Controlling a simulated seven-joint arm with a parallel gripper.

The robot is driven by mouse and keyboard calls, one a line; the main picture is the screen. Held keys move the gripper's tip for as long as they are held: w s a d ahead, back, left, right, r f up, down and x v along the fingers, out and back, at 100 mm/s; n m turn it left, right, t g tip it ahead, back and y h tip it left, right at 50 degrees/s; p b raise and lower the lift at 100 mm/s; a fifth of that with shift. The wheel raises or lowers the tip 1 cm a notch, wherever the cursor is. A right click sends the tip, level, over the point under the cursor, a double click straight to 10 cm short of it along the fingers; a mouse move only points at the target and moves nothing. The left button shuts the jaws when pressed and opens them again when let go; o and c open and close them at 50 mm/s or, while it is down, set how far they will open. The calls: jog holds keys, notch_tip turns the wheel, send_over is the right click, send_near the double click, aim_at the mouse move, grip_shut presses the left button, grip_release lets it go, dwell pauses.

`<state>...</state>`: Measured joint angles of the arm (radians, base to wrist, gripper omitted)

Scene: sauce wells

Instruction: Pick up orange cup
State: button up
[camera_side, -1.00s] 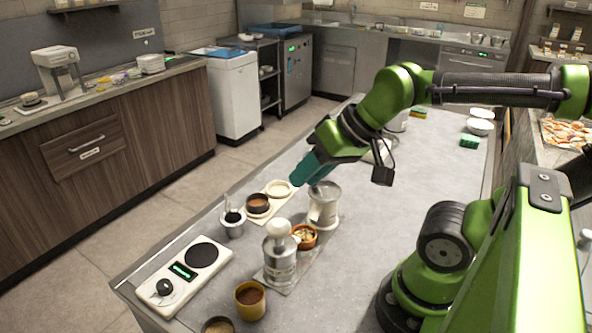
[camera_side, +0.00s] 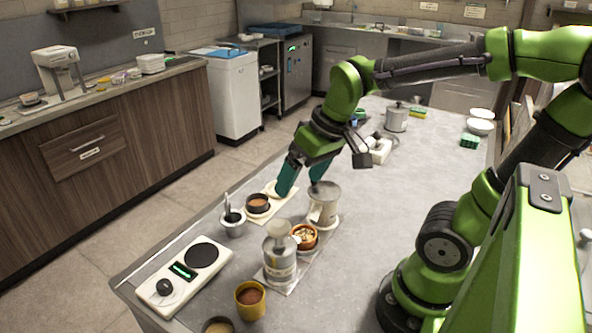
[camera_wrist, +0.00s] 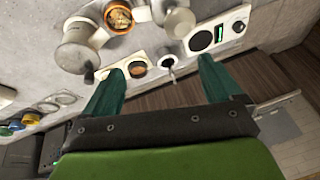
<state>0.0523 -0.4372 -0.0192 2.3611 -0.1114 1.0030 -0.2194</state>
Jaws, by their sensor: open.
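The orange cup (camera_side: 304,238) is a small orange-brown bowl with pale bits of food inside. It stands upright between two metal-lidded vessels, and it also shows at the top of the wrist view (camera_wrist: 117,17). My gripper (camera_side: 301,182) is open and empty, its teal fingers pointing down behind the cup, above the far end of a pale board. In the wrist view my gripper (camera_wrist: 163,68) has its fingers well apart, and the cup lies beyond the left finger, not between them. The side view partly hides the cup behind the front vessel.
A pitcher (camera_side: 323,203) stands just behind the cup and a lidded canister (camera_side: 280,252) just in front. A pale board (camera_side: 279,211) holds a brown cup (camera_side: 257,203). The tabletop to the right is clear.

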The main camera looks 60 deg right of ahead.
jog(key=w+d+f+n+g+h, duration=0.1)
jog(key=w+d+f+n+g, duration=0.2)
jog(key=n, duration=0.4)
jog(key=n+g, duration=0.1)
jog(key=n, duration=0.2)
send_near(304, 230)
jog(key=s+a+f, duration=0.1)
jog(key=a, duration=0.2)
jog(key=shift+d+f, duration=0.15)
jog(key=shift+f, duration=1.45)
jog(key=shift+d+f, duration=0.15)
jog(key=shift+f, duration=1.5)
